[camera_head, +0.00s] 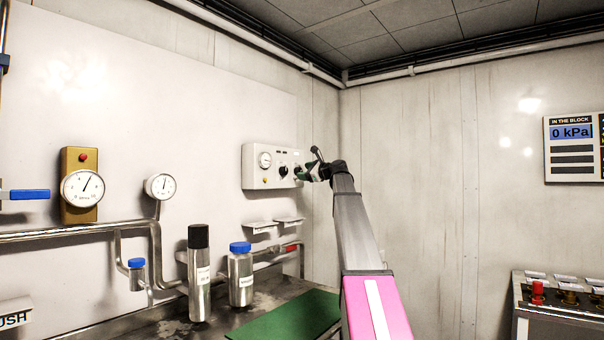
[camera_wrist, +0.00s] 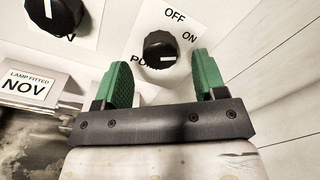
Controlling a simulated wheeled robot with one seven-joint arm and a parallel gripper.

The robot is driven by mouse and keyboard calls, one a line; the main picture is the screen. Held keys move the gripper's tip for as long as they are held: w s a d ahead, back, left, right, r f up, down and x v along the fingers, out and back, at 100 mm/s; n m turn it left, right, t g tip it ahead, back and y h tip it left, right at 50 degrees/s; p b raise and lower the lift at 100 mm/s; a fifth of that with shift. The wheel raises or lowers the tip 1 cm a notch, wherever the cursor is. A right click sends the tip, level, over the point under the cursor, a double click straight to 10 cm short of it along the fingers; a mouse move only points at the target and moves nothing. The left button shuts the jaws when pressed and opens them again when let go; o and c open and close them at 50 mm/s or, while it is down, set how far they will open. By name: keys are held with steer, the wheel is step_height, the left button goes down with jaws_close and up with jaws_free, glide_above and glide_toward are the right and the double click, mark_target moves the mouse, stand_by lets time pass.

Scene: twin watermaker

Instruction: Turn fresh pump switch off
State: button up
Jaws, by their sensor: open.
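The control panel (camera_head: 255,168) is a white box on the left wall with a dial and dark knobs. In the wrist view a black rotary knob (camera_wrist: 160,49) sits on a white label reading OFF and ON, with a partly hidden word starting "PU". Its white pointer mark lies toward the lower right side. My gripper (camera_wrist: 163,78) is open, with green fingers on either side below the knob, and nothing is between the fingertips. In the head view my gripper (camera_head: 309,172) is at the panel's right end and hides part of it.
A second black knob (camera_wrist: 55,14) is at the upper left of the wrist view. A label holder reading NOV (camera_wrist: 27,86) sticks out below the panel. A steel bottle (camera_head: 199,275), a blue-capped jar (camera_head: 240,277) and a green mat (camera_head: 290,317) are on the bench below.

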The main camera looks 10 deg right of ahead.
steer(key=shift+x, duration=1.05)
steer(key=c, duration=0.9)
steer(key=shift+c, duration=0.2)
steer(key=n, duration=0.5)
steer(key=shift+n, duration=0.4)
steer(key=n, duration=0.6)
steer(key=shift+f+y, duration=0.1)
steer(key=shift+y, duration=0.2)
steer(key=shift+n, duration=0.3)
